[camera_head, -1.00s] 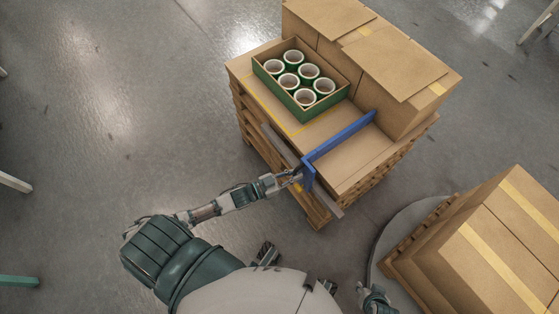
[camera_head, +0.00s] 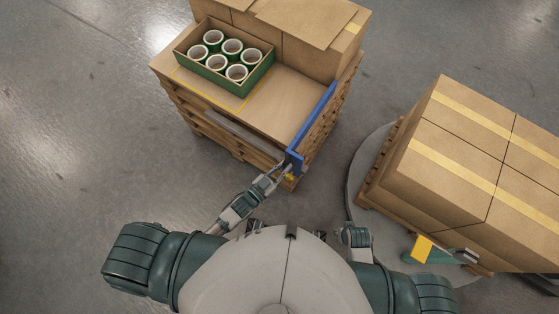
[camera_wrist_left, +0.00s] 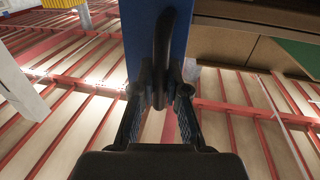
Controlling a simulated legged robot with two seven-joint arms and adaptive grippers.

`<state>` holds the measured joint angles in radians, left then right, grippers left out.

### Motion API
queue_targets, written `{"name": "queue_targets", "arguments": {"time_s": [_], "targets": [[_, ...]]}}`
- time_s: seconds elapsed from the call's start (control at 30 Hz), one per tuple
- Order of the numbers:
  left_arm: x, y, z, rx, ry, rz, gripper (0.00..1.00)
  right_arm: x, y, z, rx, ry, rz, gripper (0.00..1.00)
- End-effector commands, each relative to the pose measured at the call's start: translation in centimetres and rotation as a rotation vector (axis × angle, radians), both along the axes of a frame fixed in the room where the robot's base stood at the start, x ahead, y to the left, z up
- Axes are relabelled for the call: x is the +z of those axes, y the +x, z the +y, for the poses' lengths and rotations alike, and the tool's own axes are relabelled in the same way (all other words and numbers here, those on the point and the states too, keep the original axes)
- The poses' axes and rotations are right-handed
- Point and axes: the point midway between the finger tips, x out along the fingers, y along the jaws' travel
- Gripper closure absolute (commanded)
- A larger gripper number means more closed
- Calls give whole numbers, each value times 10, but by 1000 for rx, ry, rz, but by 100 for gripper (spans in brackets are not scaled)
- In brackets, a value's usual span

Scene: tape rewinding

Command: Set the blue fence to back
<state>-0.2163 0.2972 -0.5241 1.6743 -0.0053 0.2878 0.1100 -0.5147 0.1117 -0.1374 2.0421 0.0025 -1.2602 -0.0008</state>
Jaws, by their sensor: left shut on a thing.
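The blue fence (camera_head: 318,114) is a long upright bar along the right edge of the cardboard-topped pallet stack (camera_head: 275,100). Its near end has a wider blue plate. My left gripper (camera_head: 287,170) is at that near end, arm reaching up from below. In the left wrist view, the gripper's two black fingers (camera_wrist_left: 159,97) are closed on a dark handle (camera_wrist_left: 160,60) in front of the blue fence (camera_wrist_left: 182,28).
A green-sided box (camera_head: 225,75) of several tape rolls stands left on the stack, beside a yellow line. Large cartons (camera_head: 300,35) stand behind. A taped carton load (camera_head: 480,150) sits on a round grey platform (camera_head: 362,165) at right. The stack's middle top is clear.

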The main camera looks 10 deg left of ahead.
Motion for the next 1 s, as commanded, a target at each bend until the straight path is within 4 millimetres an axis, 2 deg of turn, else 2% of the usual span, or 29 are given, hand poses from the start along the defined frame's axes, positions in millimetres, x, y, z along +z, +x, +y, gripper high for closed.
{"name": "queue_targets", "arguments": {"time_s": [0.03, 0.2, 0.23, 0.33, 0.7, 0.87, 1.0], "targets": [[10, 5, -1, 1, -13, -21, 100, 1, 0, 0, 0, 0, -1, 60], [10, 5, -1, 2, -13, -21, 100, 1, 0, 1, 0, 0, 0, 60], [10, 5, -1, 2, -13, -21, 85, 1, 0, 1, 0, 0, 0, 60], [9, 4, 0, 1, -11, -19, 61, 0, 0, 1, 0, 0, 0, 60], [3, -3, 3, 0, -6, -7, 61, 1, 1, 0, 1, 0, -4, 60], [2, -24, 18, 0, -3, -5, 61, 1, 1, 0, 0, -1, -2, 60], [2, -52, 36, -1, -4, -4, 61, 1, 1, 1, 0, -1, -2, 60]]}}
